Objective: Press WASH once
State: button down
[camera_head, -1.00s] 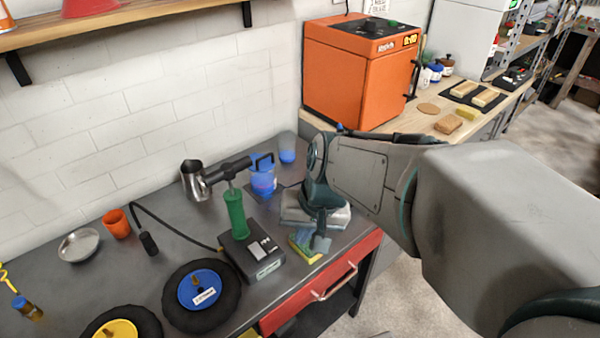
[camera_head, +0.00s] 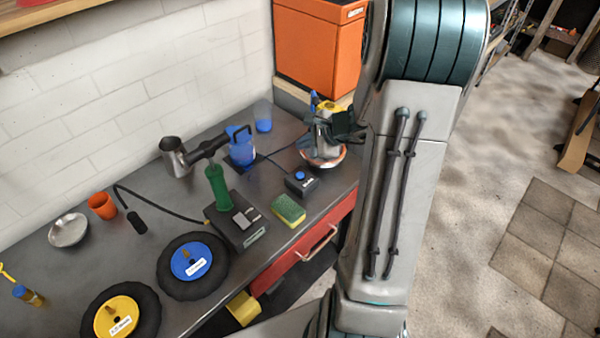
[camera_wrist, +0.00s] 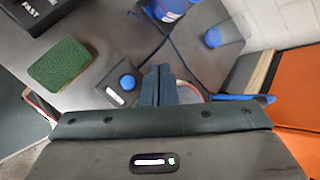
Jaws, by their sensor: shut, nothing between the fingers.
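A small black box (camera_head: 303,188) with a round blue button (camera_head: 299,175) stands on the grey bench, right of the green-handled tool. Its white label is too small to read. In the wrist view, the box (camera_wrist: 112,82) and blue button (camera_wrist: 127,82) are just left of my gripper's fingers. My gripper (camera_wrist: 158,72) is shut and empty, its two dark fingers together, apart from the button in the picture. In the head view, my dark gripper is by the back right of the bench, beyond the box, and its fingertips are hard to make out.
A green-and-yellow sponge (camera_head: 288,209) lies left of the box. A green-handled tool (camera_head: 217,186) stands on a black base (camera_head: 236,227). A blue container (camera_head: 241,150) and blue cup (camera_head: 263,124) stand behind. Black wheels (camera_head: 193,265) lie at front left.

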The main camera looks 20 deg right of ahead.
jog(key=shift+f, duration=0.15)
jog(key=b, duration=0.6)
send_over(304, 176)
notch_tip(304, 176, down, 7)
jog(key=shift+r, duration=0.1)
jog(key=shift+f+b, duration=0.7)
jog(key=shift+f, duration=0.15)
dwell(1.1)
jog(key=shift+f+b, duration=0.45)
jog(key=shift+b, duration=0.2)
jog(key=shift+f+b, duration=0.4)
jog(key=shift+b, duration=0.15)
dwell(0.4)
jog(key=shift+r, duration=0.15)
jog(key=shift+r+p, duration=0.55)
jog(key=shift+r, duration=0.15)
jog(key=shift+r, duration=0.1)
